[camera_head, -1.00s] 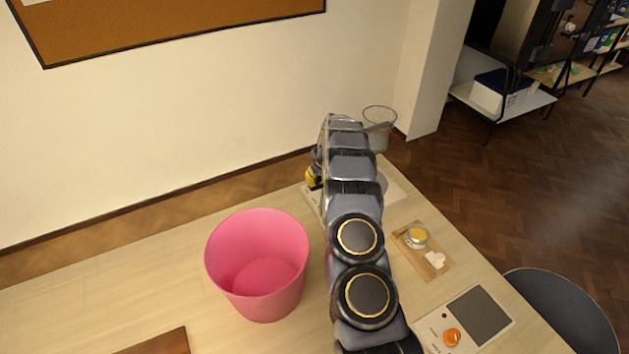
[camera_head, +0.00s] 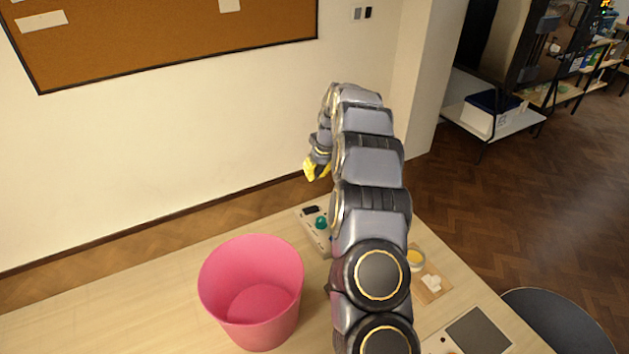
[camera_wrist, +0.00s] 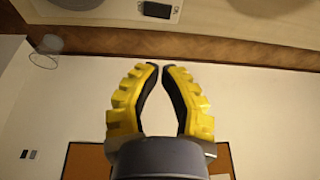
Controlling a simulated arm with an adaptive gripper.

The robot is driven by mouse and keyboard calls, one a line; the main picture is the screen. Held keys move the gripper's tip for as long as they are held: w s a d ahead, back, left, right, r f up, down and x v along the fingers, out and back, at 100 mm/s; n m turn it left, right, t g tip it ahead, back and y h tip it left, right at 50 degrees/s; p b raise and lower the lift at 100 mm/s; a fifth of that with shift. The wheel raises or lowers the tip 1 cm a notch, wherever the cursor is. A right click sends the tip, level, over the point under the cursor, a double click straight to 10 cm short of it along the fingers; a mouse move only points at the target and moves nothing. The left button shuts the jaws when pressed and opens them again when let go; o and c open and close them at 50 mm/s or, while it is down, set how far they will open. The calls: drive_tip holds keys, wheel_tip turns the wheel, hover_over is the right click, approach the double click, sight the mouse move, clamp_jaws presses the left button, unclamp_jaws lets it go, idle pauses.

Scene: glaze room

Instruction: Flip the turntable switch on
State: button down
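A pale control panel (camera_head: 313,232) stands at the table's far edge, partly hidden behind my arm. It bears a black switch (camera_head: 310,210) and a green knob (camera_head: 321,223). The black switch also shows at the top edge of the wrist view (camera_wrist: 158,10). Which way it is flipped is too small to tell. My gripper (camera_head: 312,172) is raised above and beyond the panel, apart from it. In the wrist view its yellow fingers (camera_wrist: 161,68) have their tips almost together, with nothing between them. I cannot make out the turntable itself.
A pink bucket (camera_head: 252,290) stands left of my arm. A wooden board (camera_head: 432,292) with a small yellow-filled dish (camera_head: 415,258) lies on the right. A panel with a dark grey square (camera_head: 478,332) is at the front right. The wall (camera_head: 180,130) rises behind the table.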

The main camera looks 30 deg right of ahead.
sight(308, 208)
drive_tip(key=shift+r, duration=0.1)
drive_tip(key=shift+s+d+r, duration=0.15)
drive_tip(key=shift+d+r, duration=0.05)
drive_tip(key=shift+r, duration=0.25)
drive_tip(key=x, duration=0.8)
drive_tip(key=s+x, duration=0.1)
drive_tip(key=x, duration=0.4)
drive_tip(key=shift+a+f, duration=0.15)
drive_tip(key=shift+f, duration=0.45)
